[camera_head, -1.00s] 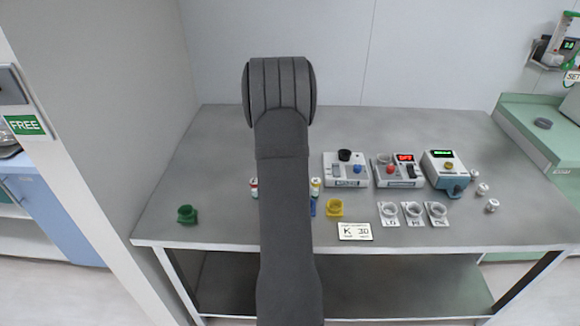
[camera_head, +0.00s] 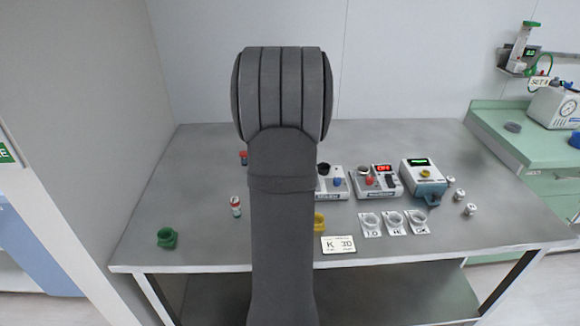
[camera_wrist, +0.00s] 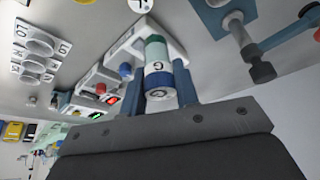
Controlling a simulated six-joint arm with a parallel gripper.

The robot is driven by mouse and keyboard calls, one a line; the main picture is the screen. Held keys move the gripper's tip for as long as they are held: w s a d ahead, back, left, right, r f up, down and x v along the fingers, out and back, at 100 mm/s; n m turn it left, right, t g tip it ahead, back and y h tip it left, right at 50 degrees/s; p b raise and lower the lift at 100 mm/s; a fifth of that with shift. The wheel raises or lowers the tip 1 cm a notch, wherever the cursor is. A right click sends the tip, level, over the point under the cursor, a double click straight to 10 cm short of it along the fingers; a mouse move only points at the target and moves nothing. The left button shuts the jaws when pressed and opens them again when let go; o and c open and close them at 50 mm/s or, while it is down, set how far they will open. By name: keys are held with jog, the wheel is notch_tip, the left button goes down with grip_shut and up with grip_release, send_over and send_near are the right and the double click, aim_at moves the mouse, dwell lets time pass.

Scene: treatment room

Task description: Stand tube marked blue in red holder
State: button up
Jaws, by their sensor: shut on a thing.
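My gripper (camera_wrist: 168,92) is shut on a tube (camera_wrist: 157,66) in the wrist view. The tube has white and blue-green bands and a dark letter on its pale near end. In the head view my own arm hides the gripper and the held tube. A small red item (camera_head: 243,154) shows at the left edge of my arm, near the back of the table; I cannot tell whether it is the red holder. Another tube (camera_head: 236,206), red, white and green, stands on the table left of my arm.
A green holder (camera_head: 167,238) stands at the table's front left; a yellow holder (camera_head: 319,221) is partly behind my arm. Devices (camera_head: 378,181), clear cups (camera_head: 394,222) and a "K 30" card (camera_head: 338,244) lie to the right. The table's left back is clear.

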jog(key=s+a+f+n+y, duration=0.2)
jog(key=s+a+f+n, duration=0.2)
jog(key=s+a, duration=0.65)
jog(key=shift+a+x, duration=0.25)
jog(key=shift+x, duration=0.8)
jog(key=shift+a+x, duration=0.2)
jog(key=shift+x, duration=0.85)
jog(key=shift+a+x, duration=0.25)
jog(key=shift+x, duration=0.8)
jog(key=shift+s+f, duration=0.2)
jog(key=shift+f, duration=0.45)
jog(key=o, duration=0.6)
jog(key=shift+o, duration=0.9)
jog(key=shift+t, duration=0.3)
jog(key=v, duration=1.1)
jog(key=shift+a, duration=0.2)
jog(key=shift+w, duration=0.1)
jog(key=shift+d+x, duration=0.2)
jog(key=shift+x, duration=4.3)
